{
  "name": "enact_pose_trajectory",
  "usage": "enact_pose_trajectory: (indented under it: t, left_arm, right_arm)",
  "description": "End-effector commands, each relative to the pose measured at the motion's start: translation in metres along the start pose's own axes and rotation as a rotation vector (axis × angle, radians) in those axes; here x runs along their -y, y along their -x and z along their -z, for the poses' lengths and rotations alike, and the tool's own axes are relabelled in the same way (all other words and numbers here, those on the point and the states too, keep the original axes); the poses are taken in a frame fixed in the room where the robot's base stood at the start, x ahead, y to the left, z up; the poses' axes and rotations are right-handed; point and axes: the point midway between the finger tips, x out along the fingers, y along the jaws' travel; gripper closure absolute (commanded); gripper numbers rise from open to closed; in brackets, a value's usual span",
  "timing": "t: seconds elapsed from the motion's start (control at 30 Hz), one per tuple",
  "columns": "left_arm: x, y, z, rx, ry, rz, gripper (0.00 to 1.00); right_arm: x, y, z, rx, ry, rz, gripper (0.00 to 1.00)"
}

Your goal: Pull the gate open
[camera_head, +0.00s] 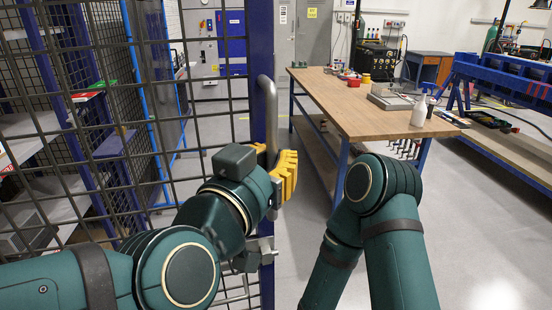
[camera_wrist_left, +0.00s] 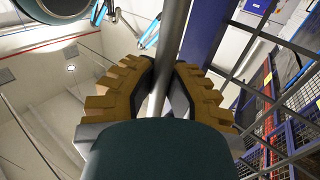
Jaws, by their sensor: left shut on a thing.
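The gate is a dark wire-mesh panel with a blue upright edge (camera_head: 262,40) at the left of the head view. Its grey bar handle (camera_head: 268,105) stands upright on that edge. My left gripper (camera_head: 281,175), with yellow ribbed fingers, is shut around the lower part of the handle. In the left wrist view, the handle (camera_wrist_left: 172,40) runs between the two fingers of the left gripper (camera_wrist_left: 161,90), one on each side. A latch-like metal part (camera_head: 258,255) sits lower on the gate edge, partly behind my arm. My right gripper is out of view.
A wooden-topped workbench (camera_head: 345,105) with blue legs stands right of the gate. Shelves (camera_head: 40,215) show behind the mesh. Grey floor (camera_head: 470,240) is clear at the lower right. My right arm reaches up in front of the bench.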

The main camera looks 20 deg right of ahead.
Motion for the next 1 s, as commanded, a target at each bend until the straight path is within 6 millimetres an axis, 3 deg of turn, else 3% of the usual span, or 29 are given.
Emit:
enact_pose_trajectory:
  t: [0.43,0.47,0.53,1.0]
  left_arm:
    - [0.0019,0.0007,0.0007,-0.002,0.002,0.004,1.00]
    - [0.0019,0.0007,0.0007,-0.002,0.002,0.004,0.80]
    - [0.0018,0.0006,0.0006,-0.002,0.002,0.003,0.56]
    - [0.0009,0.0098,0.0013,-0.003,0.001,0.001,0.54]
  right_arm:
    - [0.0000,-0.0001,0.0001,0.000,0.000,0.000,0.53]
    - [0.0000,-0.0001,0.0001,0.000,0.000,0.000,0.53]
    - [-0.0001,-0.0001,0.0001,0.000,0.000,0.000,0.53]
    - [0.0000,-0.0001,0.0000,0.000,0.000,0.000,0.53]
